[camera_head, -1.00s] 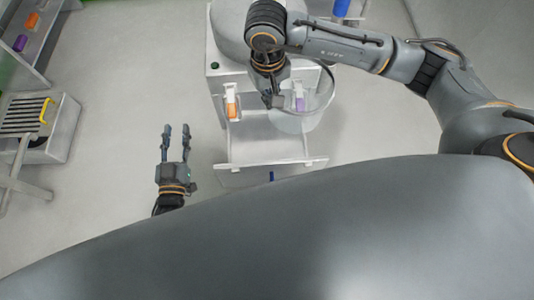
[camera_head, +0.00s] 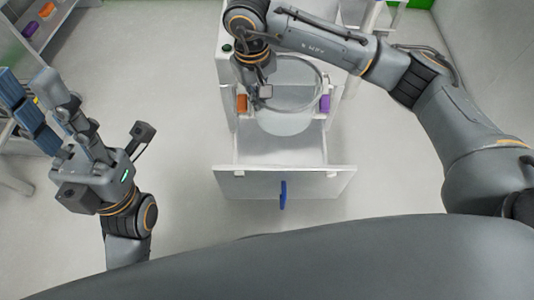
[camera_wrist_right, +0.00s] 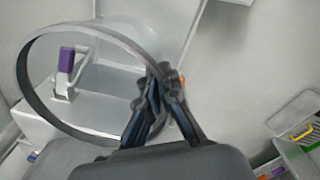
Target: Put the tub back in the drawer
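The tub (camera_head: 285,124) is a clear, round vessel with a grey rim. My right gripper (camera_head: 260,92) is shut on the rim at its left side; the wrist view shows the fingers (camera_wrist_right: 160,88) closed on the rim of the tub (camera_wrist_right: 100,125). The tub hangs between an orange latch (camera_head: 241,103) and a purple latch (camera_head: 325,103), above the back of the pulled-out drawer (camera_head: 255,150). The drawer's front carries a blue handle (camera_head: 283,195). I cannot tell whether the tub touches the drawer. My left gripper (camera_head: 45,98) is open and empty, left of the drawer.
The white machine body (camera_head: 226,75) stands behind the drawer, partly hidden by my right arm. A shelf with orange and purple items (camera_head: 30,28) is at the far left. The floor around the drawer front is clear.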

